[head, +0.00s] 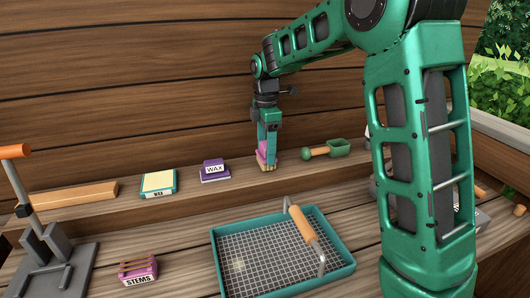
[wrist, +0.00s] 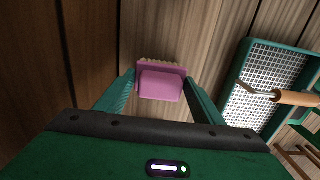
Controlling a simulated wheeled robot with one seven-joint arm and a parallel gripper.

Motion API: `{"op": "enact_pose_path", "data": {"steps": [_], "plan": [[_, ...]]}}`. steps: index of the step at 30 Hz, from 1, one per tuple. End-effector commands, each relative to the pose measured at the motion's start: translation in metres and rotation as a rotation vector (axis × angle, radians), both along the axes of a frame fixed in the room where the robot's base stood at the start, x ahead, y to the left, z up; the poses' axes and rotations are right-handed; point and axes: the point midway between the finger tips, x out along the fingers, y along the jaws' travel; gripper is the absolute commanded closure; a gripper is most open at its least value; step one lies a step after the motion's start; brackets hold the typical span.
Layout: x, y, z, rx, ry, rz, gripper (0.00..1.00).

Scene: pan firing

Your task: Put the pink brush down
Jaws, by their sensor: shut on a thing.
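The pink brush (wrist: 160,85) is between the two fingers of my gripper (wrist: 158,92), which is shut on it in the wrist view. Pale bristles show along its far edge. In the head view my gripper (head: 268,150) points down over the raised back shelf, with the pink brush (head: 262,154) partly hidden by the fingers. The brush is at or very near the shelf surface; I cannot tell whether it touches.
Below are a green mesh tray (head: 222,270) with a wooden-handled tool (head: 302,226) and a stems box (head: 138,270).

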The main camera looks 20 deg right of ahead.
Motion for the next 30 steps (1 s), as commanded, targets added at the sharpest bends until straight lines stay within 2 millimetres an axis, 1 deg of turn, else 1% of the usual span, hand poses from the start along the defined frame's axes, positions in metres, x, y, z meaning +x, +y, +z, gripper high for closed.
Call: {"op": "enact_pose_path", "data": {"steps": [1, 3, 12, 13, 15, 25, 28, 30], "plan": [[0.0, 0.0, -0.006, 0.0, 0.001, 0.0, 0.87], [0.0, 0.0, -0.009, 0.0, 0.001, 0.0, 0.87], [0.0, 0.0, -0.011, 0.0, 0.0, 0.0, 0.87], [0.0, 0.0, -0.011, 0.0, 0.0, 0.0, 0.33], [0.0, 0.0, -0.011, 0.0, 0.0, 0.0, 0.19], [0.0, 0.001, -0.009, 0.0, -0.001, 0.001, 0.19], [0.001, 0.001, -0.001, 0.001, -0.004, 0.001, 0.19], [0.001, 0.001, 0.009, 0.001, -0.004, 0.001, 0.19]]}}
